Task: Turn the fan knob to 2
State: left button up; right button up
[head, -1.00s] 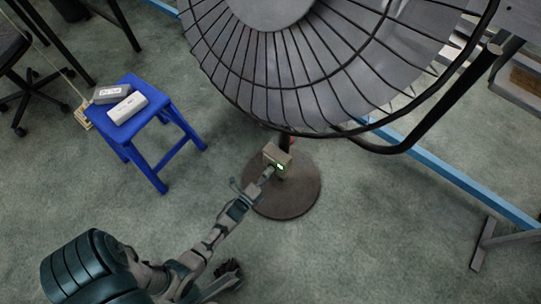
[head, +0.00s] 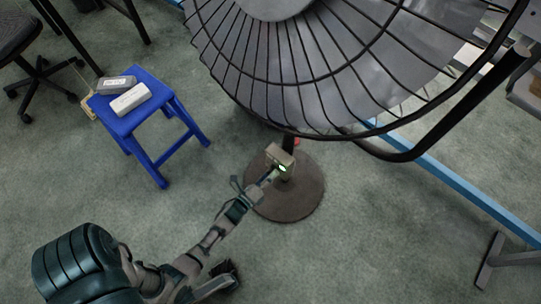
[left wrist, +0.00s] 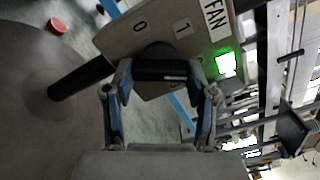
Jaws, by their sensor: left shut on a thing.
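The fan control box (head: 281,158) sits on the fan's stand, with a lit green light. In the left wrist view, the box face (left wrist: 115,38) has labels 0, 1 and FAN beside the green light (left wrist: 226,64). A label 2 cannot be made out. The dark knob (left wrist: 160,69) is a bar with a pale mark near its right end. My left gripper (left wrist: 161,78) is closed around the knob, one finger at each end. In the head view my left gripper (head: 267,180) reaches the box from the lower left. The right gripper cannot be made out.
The large fan (head: 330,70) with its wire cage fills the top. Its round base (head: 297,205) stands on the carpet. A blue stool (head: 125,122) holds two small boxes at left. A blue floor rail (head: 450,185) runs at right.

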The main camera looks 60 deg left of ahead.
pick_arm(q)
jog(key=shift+s+d+f, duration=0.1)
jog(key=shift+d+f, duration=0.15)
jog(key=shift+f, duration=0.1)
jog(key=o, duration=1.2)
jog(key=shift+c, duration=0.2)
jog(key=shift+a+r, duration=0.1)
jog(key=shift+r, duration=0.05)
jog(key=v, duration=1.1)
jog(key=shift+s, duration=0.4)
